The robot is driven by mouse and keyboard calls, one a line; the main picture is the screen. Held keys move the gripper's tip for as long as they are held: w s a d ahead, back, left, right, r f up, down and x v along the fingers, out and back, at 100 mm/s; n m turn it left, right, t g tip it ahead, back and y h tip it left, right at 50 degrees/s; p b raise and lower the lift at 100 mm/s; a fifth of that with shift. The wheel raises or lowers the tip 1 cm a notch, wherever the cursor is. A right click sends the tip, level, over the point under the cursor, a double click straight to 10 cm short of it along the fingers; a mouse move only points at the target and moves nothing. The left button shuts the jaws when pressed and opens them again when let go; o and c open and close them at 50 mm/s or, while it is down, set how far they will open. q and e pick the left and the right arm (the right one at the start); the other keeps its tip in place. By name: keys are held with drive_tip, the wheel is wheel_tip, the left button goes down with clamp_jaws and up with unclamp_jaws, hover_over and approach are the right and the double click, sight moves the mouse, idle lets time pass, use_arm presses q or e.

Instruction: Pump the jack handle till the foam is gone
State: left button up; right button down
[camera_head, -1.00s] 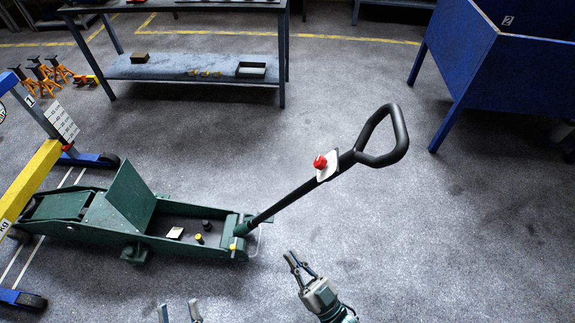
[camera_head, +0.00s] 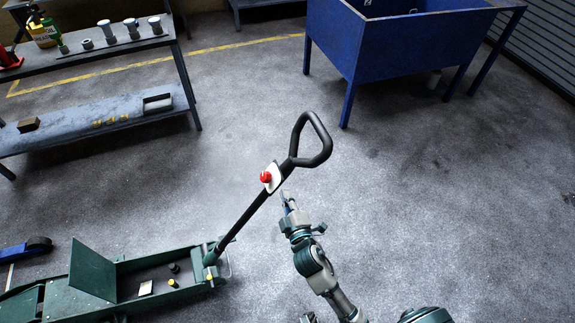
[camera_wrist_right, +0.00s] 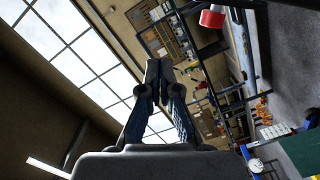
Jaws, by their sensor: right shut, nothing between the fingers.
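The green trolley jack (camera_head: 175,295) lies at the lower left of the head view. Its black handle (camera_head: 243,220) leans up and to the right from the jack's end, topped by a loop grip (camera_head: 325,145). A red knob (camera_head: 265,177) on a white plate sits below the loop. My right gripper (camera_head: 286,197) is shut and empty, with its tips just right of the shaft, below the loop; I cannot tell if they touch it. In the right wrist view its fingers (camera_wrist_right: 153,75) are together. My left gripper is not clearly visible. I see no foam.
A grey workbench (camera_head: 95,62) with bottles and cylindrical parts stands at the upper left. A blue bin on legs (camera_head: 390,50) stands at the upper right. A blue wheeled foot (camera_head: 28,248) is at the left edge. The floor right of the handle is clear.

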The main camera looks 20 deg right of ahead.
drive_tip(key=d, duration=0.1)
drive_tip(key=h+b, duration=0.1)
hover_over(291, 169)
drive_tip(key=s+a, duration=0.4)
drive_tip(key=d+f, duration=0.1)
drive_tip(key=w+d, duration=0.1)
drive_tip(key=shift+d+f, duration=0.4)
drive_tip(key=shift+d, duration=0.2)
use_arm(q)
drive_tip(key=shift+g, duration=0.3)
drive_tip(key=v, duration=0.4)
drive_tip(key=shift+s+a+r, duration=0.15)
drive_tip(key=shift+s+a, duration=0.1)
use_arm(e)
drive_tip(key=shift+w+a+f, duration=0.1)
drive_tip(key=shift+a, duration=0.05)
